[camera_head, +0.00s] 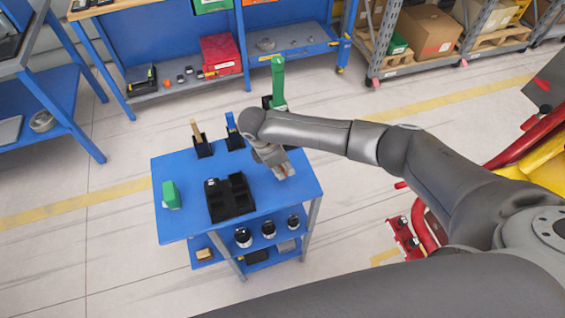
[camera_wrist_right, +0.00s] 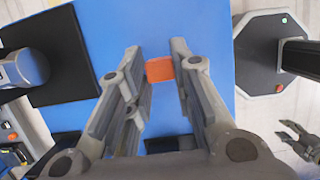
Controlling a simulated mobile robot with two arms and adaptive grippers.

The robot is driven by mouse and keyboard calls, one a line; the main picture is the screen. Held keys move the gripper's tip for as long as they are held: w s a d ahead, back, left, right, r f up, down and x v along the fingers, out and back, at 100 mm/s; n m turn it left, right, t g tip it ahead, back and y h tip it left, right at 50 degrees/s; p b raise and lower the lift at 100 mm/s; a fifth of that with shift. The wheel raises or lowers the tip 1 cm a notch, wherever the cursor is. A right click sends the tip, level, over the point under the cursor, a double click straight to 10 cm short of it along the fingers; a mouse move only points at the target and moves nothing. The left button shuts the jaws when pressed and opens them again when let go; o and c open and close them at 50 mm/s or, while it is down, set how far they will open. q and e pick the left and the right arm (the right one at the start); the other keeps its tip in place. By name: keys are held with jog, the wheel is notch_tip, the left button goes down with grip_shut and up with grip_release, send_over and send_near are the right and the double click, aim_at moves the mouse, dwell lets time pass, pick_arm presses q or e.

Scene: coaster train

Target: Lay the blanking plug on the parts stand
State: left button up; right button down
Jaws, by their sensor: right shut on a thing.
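My right gripper (camera_head: 284,174) is above the right part of the blue cart top (camera_head: 180,222). In the right wrist view, its fingers (camera_wrist_right: 160,80) are shut on a small orange block, which looks to be the blanking plug (camera_wrist_right: 160,69). Blue surface lies below and around the plug; the height between them is hard to tell. I cannot tell which thing is the parts stand. My left gripper (camera_wrist_right: 290,138) shows small in the wrist view, fingers apart.
A green block (camera_head: 171,195) stands on the cart's left side. Two black holders with a tan piece (camera_head: 198,131) and a blue piece (camera_head: 232,123) stand at its back edge. Dark round parts (camera_head: 243,237) sit on the lower shelf. The front right top looks clear.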

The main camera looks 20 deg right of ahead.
jog(key=shift+f, duration=0.3)
jog(key=shift+f+b, duration=0.3)
jog(key=shift+f, duration=0.15)
dwell(0.4)
jog(key=c, duration=1.2)
grip_release()
